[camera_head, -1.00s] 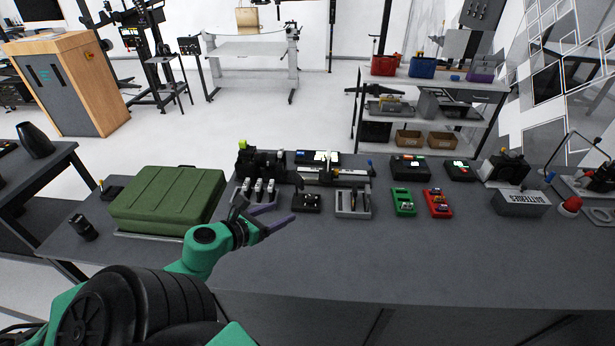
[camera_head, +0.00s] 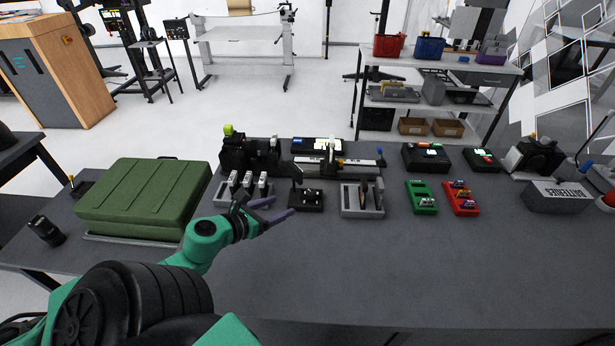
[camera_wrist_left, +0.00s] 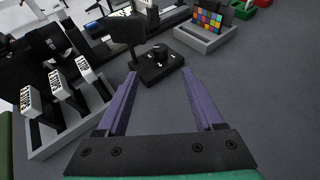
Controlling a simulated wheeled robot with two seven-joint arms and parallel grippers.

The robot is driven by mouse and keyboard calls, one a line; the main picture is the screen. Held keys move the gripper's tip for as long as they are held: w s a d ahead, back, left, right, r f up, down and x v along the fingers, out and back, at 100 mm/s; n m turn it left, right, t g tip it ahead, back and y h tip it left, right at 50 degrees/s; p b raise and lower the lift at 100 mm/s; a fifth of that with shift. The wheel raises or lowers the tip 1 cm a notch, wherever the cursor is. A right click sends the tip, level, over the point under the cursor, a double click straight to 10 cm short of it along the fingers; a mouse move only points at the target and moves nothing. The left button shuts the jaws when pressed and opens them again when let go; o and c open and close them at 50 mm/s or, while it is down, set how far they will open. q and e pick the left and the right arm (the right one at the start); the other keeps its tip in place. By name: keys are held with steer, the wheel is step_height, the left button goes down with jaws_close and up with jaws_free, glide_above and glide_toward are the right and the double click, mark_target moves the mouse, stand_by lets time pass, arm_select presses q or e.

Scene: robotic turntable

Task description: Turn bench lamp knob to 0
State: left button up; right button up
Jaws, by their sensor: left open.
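A small black base with a round knob, which looks like the bench lamp control (camera_head: 310,197), stands on the grey bench just beyond my left gripper. In the left wrist view the black knob (camera_wrist_left: 160,52) sits on top of this base, and a dark flat head rises at its left. My left gripper (camera_head: 283,207) is open and empty, with its purple fingers pointing toward the base. In the wrist view the left gripper (camera_wrist_left: 159,75) has its fingertips apart, a little short of the base and not touching it. The knob's setting is too small to read. My right gripper is not in view.
A rack of white-labelled tools (camera_head: 243,190) stands left of the base, and a grey tool holder (camera_head: 362,200) stands right. A green case (camera_head: 145,198) lies at the left. Green (camera_head: 421,197) and red (camera_head: 461,198) trays lie further right. The front bench is clear.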

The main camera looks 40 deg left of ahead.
mark_target(311, 192)
arm_select(q)
steer(key=x, duration=1.3)
steer(key=shift+w, duration=0.2)
jaws_close()
